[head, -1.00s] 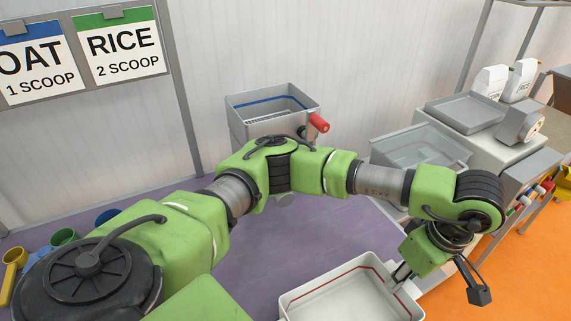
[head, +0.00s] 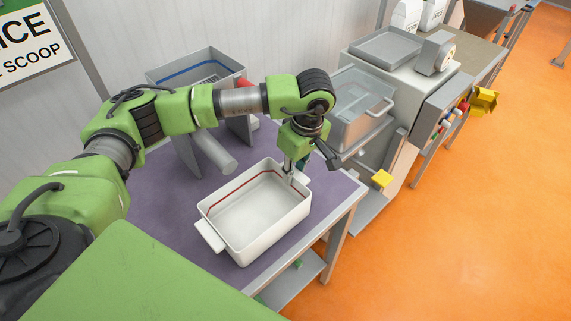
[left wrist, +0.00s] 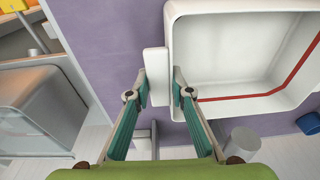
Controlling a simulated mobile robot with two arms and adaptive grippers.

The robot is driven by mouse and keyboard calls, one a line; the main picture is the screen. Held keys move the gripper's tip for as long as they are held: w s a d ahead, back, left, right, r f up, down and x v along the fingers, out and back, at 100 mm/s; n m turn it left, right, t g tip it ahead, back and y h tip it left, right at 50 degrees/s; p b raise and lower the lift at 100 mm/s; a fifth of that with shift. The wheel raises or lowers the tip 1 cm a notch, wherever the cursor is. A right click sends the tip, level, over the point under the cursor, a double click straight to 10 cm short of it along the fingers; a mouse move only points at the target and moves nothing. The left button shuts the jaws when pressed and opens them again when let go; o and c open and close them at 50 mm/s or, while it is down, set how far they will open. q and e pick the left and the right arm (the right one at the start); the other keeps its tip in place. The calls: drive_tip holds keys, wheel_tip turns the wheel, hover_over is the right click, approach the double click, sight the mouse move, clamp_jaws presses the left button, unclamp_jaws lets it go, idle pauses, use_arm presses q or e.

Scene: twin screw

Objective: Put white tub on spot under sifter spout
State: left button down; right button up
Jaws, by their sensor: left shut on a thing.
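The white tub (head: 262,240), with a red line inside, is over the purple table in the head view. I cannot tell whether it rests on the table. My left gripper (head: 292,174) is shut on the tub's far-right end. In the left wrist view its fingers (left wrist: 159,91) close around the tub's handle (left wrist: 154,72), with the tub's interior to the right. The sifter (head: 200,70), a grey hopper with a blue line and red handle, stands behind the tub. Its round grey spout (head: 218,158) is apart from the tub, up and left. The marked spot is not visible. My right gripper is out of view.
The purple table (head: 320,205) has free room around the tub; its front-right edge is close. A grey machine with a clear bin (head: 360,105) and a yellow-tipped part (head: 382,178) stands right of the table. Orange floor is clear beyond.

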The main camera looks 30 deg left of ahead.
use_arm(q)
drive_tip(key=a, duration=0.1)
drive_tip(key=w+a+p, duration=0.1)
drive_tip(key=a, duration=0.1)
drive_tip(key=shift+a+r, duration=0.1)
drive_tip(key=shift+r, duration=0.05)
drive_tip(key=shift+s+f, duration=0.1)
drive_tip(key=shift+f, duration=0.8)
drive_tip(key=c, duration=1.8)
unclamp_jaws()
drive_tip(key=shift+f, duration=0.1)
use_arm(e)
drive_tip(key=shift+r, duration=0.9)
